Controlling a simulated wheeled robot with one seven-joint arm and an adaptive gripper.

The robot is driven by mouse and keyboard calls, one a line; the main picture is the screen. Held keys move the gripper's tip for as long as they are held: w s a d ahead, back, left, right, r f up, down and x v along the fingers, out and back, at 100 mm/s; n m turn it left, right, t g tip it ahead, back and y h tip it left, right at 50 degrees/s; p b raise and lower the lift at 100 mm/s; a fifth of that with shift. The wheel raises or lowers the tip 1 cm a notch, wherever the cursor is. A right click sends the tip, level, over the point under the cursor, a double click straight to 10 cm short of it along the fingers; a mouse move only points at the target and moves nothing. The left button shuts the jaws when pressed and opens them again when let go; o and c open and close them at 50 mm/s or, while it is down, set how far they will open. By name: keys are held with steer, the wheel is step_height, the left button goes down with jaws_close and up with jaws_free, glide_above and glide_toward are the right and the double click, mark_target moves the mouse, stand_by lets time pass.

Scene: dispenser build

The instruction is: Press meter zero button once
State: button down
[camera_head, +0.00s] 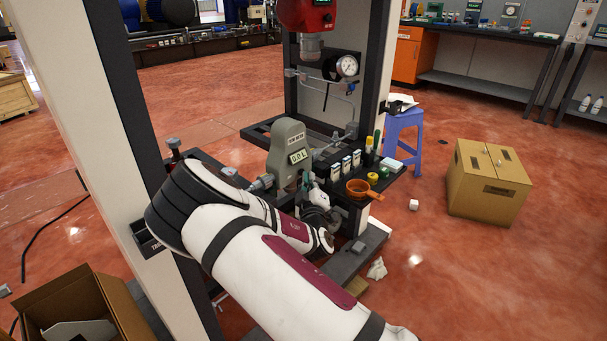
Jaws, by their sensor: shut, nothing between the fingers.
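The meter (289,141) is a grey-green housing with a rounded top, standing on the dispenser frame at the picture's middle. Its small pale display (298,156) seems to read 0.0 L. I cannot make out the zero button; it is too small or hidden. My white arm with maroon panels reaches in from the lower right and bends back toward the meter. My gripper (308,184) is shut and empty, just below and in front of the meter's display. Whether its tips touch the meter cannot be told. My forearm hides part of the frame below the meter.
A pressure gauge (346,66) hangs above. A blue stool (403,138) and a cardboard box (487,182) stand right. A thick white post stands left.

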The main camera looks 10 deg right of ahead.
steer(key=shift+s, duration=0.1)
steer(key=shift+s+d, duration=0.45)
steer(key=shift+s, duration=0.15)
steer(key=shift+d, duration=0.1)
steer(key=shift+s+d+p, duration=0.2)
steer(key=shift+s+d, duration=0.5)
steer(key=shift+s, duration=0.3)
steer(key=shift+s+d+p, duration=0.15)
steer(key=shift+s+d, duration=0.55)
steer(key=shift+s, duration=0.3)
